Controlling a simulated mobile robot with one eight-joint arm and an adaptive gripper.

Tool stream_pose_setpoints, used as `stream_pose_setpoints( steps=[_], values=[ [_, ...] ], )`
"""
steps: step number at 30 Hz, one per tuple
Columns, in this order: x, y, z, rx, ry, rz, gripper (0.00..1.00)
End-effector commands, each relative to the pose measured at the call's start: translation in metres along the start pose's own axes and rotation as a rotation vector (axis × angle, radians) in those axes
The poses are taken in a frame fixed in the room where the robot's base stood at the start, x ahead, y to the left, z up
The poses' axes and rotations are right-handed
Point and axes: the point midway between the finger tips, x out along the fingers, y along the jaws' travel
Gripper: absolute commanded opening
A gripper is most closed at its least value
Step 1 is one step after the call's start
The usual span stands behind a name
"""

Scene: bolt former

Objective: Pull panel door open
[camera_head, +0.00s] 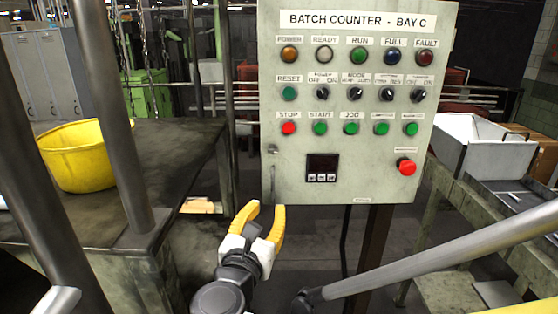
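The panel door (340,190) is the pale grey-green front of the "BATCH COUNTER - BAY C" box, and it looks closed. It carries lamps, switches, push buttons, a small dark display (322,167) and a red stop button (405,167). A thin upright handle (273,184) shows at its lower left edge, below a small dark latch (272,150). My gripper (266,207) has yellow fingers spread apart with nothing seen between them. It is just below the handle in the picture; I cannot tell how far in front of the door it is.
A dark worktable (180,150) with a yellow tub (75,155) and grey posts stands at left. A white bin (483,145) sits on a bench at right. A dark post (373,255) holds up the panel box. Open floor shows beneath it.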

Motion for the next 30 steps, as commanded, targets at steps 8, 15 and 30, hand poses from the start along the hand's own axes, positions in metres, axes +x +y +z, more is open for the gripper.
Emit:
stream_pose_setpoints(
  steps=[8,15,30],
  values=[
    [0.025,0.008,0.004,-0.056,-0.031,0.009,0.30],
    [0.074,0.009,0.005,-0.053,-0.029,0.010,0.30],
    [0.105,0.010,0.007,-0.052,-0.028,0.014,0.30]
  ],
)
